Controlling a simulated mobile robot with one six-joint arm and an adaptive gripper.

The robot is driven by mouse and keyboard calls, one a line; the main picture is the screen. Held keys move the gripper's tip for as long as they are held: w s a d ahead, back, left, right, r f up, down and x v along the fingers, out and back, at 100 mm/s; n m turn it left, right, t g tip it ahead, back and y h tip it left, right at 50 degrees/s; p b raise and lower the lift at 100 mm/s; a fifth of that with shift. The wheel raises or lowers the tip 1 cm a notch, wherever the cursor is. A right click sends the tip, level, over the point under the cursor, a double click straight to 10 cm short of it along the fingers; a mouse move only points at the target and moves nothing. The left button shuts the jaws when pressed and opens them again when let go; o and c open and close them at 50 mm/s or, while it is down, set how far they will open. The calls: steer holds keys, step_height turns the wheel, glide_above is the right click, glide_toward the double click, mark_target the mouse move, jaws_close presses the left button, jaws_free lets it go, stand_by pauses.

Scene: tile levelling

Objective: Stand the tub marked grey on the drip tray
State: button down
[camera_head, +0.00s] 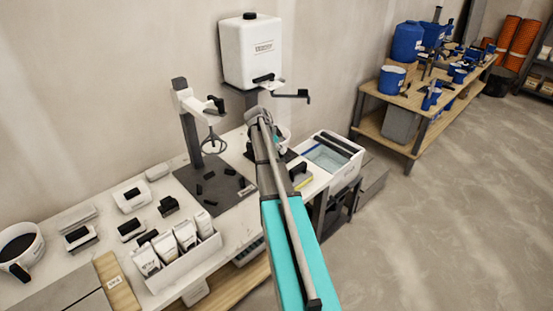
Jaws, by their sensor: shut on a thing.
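My arm reaches away from the camera to the far end of the bench, and its wrist hides much of what is there. My gripper (277,138) is mostly hidden behind my arm, at a white tub (285,134) below the white tank's tap. It is shut on this tub, of which only a part shows; its marking cannot be read. A dark flat piece, seemingly the drip tray (291,156), shows at both sides of my arm under the tub. Whether the tub touches it is hidden.
The white tank (252,55) stands above, with a dark lever (290,94) sticking out right. A mixer stand (187,125) with a whisk is left of my arm. A white bin (331,157) stands right. White packets (175,242) and a white bucket (19,248) are nearer.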

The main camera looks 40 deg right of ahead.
steer(key=shift+f, duration=0.1)
steer(key=shift+w+d+f+b, duration=0.2)
steer(key=shift+w+f+b, duration=0.15)
steer(key=shift+f+b, duration=0.15)
step_height(320, 180, down, 3)
steer(key=b, duration=0.3)
steer(key=shift+r, duration=0.1)
steer(key=shift+c, duration=2.4)
jaws_free()
steer(key=shift+a+r, duration=0.1)
steer(key=shift+r, duration=0.1)
